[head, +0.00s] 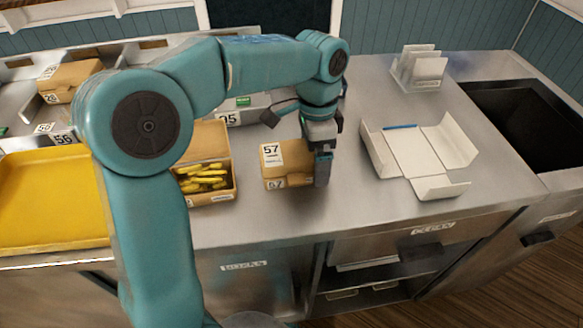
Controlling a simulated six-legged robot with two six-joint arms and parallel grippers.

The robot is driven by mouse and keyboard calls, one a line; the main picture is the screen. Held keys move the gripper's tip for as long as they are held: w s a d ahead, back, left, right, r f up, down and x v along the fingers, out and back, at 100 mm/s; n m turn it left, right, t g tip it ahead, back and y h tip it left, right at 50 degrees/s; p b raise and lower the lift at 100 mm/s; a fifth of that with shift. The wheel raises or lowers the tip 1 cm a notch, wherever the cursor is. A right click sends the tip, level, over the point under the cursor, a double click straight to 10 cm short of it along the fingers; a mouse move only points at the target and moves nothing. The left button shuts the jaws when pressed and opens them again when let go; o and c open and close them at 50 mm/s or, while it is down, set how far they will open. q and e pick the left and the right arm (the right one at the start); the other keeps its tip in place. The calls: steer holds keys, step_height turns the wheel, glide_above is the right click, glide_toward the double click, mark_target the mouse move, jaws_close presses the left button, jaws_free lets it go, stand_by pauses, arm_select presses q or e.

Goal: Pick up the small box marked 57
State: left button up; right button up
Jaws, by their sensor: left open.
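The small brown box marked 57 (286,163) stands on the steel counter in the middle of the head view. It has a white label on top and another on its front. My left gripper (322,168) reaches down from above at the box's right side. One finger shows beside the box's right end; the other finger is hidden, so I cannot tell whether it touches the box. The gripper is open. My right gripper is not in view.
An open box of yellow pieces (205,180) stands just left of box 57. A yellow tray (50,200) lies at the far left. An unfolded white carton (420,155) lies to the right. A dark basin (530,120) is at the far right. The counter's front strip is clear.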

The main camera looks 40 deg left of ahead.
arm_select(q)
steer(key=c, duration=0.9)
